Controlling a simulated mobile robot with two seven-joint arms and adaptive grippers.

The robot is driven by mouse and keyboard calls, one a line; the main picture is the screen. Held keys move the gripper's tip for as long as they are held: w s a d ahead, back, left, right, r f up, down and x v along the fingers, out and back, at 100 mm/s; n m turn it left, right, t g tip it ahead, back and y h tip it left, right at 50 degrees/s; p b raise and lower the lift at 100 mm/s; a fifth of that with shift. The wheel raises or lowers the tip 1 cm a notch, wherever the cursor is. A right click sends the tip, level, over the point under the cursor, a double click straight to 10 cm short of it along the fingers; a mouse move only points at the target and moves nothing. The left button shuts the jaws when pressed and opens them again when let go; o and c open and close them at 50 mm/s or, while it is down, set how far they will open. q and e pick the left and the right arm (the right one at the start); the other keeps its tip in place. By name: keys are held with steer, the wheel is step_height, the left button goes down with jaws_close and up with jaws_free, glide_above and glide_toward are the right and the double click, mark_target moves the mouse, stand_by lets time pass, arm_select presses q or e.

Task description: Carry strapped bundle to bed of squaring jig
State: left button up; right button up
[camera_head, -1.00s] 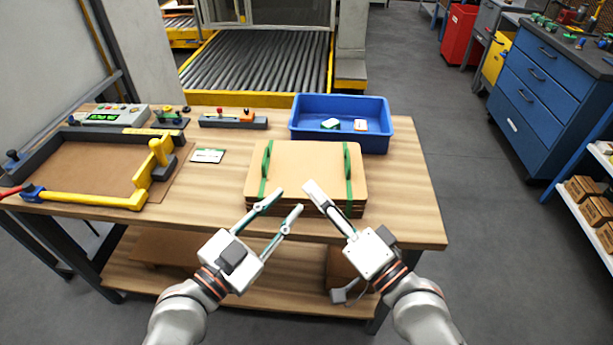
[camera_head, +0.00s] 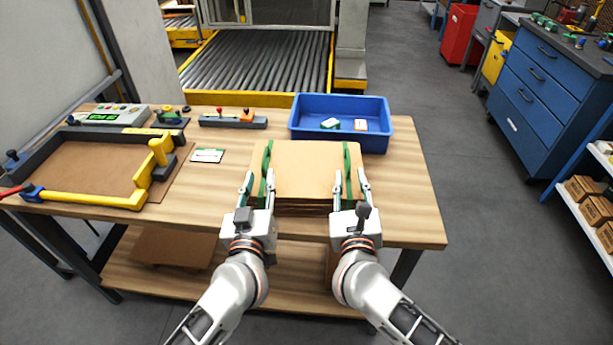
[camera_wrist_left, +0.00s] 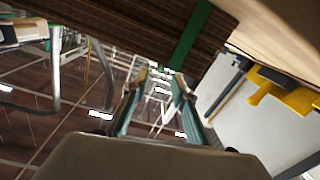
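The strapped bundle (camera_head: 305,170), a stack of brown sheets with two green straps, lies on the table's middle. A green loop stands on each strap. My left gripper (camera_head: 257,181) is open at the front of the left strap (camera_head: 265,165); my right gripper (camera_head: 350,181) is open at the front of the right strap (camera_head: 347,160). In the left wrist view, the left fingers (camera_wrist_left: 160,85) are spread with nothing between them, and the bundle's side (camera_wrist_left: 130,25) and strap (camera_wrist_left: 190,35) are above. The squaring jig (camera_head: 85,201), with dark and yellow rails, has a bare brown bed (camera_head: 90,165) at the left.
A blue bin (camera_head: 341,138) with small items stands behind the bundle. A small card (camera_head: 207,156) lies between jig and bundle. A control box (camera_head: 115,117) and a grey block with knobs (camera_head: 233,121) line the back edge. The table right of the bundle is clear.

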mark_target(263, 166)
arm_select(q)
steer(key=shift+w, duration=0.1)
arm_select(e)
steer(key=shift+w, duration=0.1)
